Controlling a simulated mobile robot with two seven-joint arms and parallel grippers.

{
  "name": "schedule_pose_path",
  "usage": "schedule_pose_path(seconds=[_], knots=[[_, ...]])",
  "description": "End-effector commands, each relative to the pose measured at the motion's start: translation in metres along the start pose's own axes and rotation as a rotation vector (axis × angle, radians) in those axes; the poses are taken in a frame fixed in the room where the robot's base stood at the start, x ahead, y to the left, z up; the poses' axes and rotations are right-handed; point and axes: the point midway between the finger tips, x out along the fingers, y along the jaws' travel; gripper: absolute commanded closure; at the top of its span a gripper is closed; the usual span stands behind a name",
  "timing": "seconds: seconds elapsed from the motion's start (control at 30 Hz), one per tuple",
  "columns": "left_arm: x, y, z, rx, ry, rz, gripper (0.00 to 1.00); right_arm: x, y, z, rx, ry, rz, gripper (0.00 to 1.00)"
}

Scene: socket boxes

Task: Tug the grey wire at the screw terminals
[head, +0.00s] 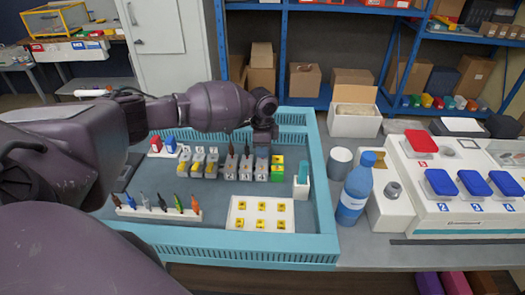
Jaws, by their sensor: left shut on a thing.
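A row of grey screw terminals (230,168) stands in the blue tray, with a green and yellow terminal (277,168) at its right end. Short dark wires stick up from some of the middle terminals. My left gripper (263,143) points down just above the grey terminal beside the green and yellow one. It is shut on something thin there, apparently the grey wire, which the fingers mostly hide. I cannot make out where the wire enters the terminal. My right gripper is not in view.
The blue tray (328,205) has raised walls. It holds a rack of screwdrivers (160,207), a white plate with yellow pieces (236,222) and a teal-topped item (302,178). A blue bottle (355,190), grey cylinder (340,160) and white switch panel (452,180) stand right of it.

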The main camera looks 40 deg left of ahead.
Motion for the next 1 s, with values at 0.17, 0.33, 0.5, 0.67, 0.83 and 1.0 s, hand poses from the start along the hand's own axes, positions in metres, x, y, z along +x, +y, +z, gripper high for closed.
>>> schedule_pose_path(seconds=[0.17, 0.33, 0.5, 0.67, 0.83, 1.0], knots=[[0.0005, 0.0001, 0.0001, 0.0, 0.0, 0.0, 1.0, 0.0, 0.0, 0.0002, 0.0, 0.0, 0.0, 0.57], [0.0005, 0.0002, 0.0001, 0.0, -0.001, 0.001, 1.0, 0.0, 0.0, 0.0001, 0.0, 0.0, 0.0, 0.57], [0.0, 0.0002, 0.0001, 0.0, -0.001, 0.001, 1.0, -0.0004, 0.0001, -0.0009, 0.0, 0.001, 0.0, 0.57], [-0.0007, 0.0002, 0.0001, 0.0, 0.0, 0.001, 1.0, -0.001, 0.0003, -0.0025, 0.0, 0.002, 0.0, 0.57], [-0.0011, 0.0002, 0.0001, 0.0, 0.0, 0.001, 1.0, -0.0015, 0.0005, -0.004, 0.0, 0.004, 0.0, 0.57], [-0.0015, 0.0002, 0.0001, 0.0, 0.0, 0.001, 1.0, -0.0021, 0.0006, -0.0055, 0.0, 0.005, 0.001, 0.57]])
